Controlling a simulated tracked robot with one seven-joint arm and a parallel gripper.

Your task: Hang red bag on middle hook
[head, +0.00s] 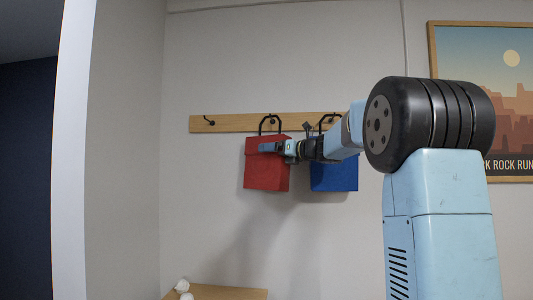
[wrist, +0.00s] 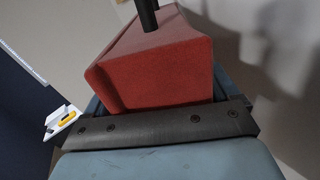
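The red bag (head: 266,172) is upright against the wall below the middle hook (head: 272,121). Its black handle loop overlaps that hook, but I cannot tell whether it rests on it. My gripper (head: 268,147) is at the upper part of the bag. In the wrist view the red bag (wrist: 155,70) fills the space between my blue fingers (wrist: 160,95), with one finger close against each side, so it looks gripped. Part of the black handle (wrist: 147,15) shows at the top of that view.
A wooden rail (head: 235,124) carries the hooks. The left hook (head: 209,121) is empty. A blue bag (head: 335,178) hangs at the right hook (head: 331,118), partly behind my arm. A wooden surface (head: 228,293) with small white items (head: 183,286) is below.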

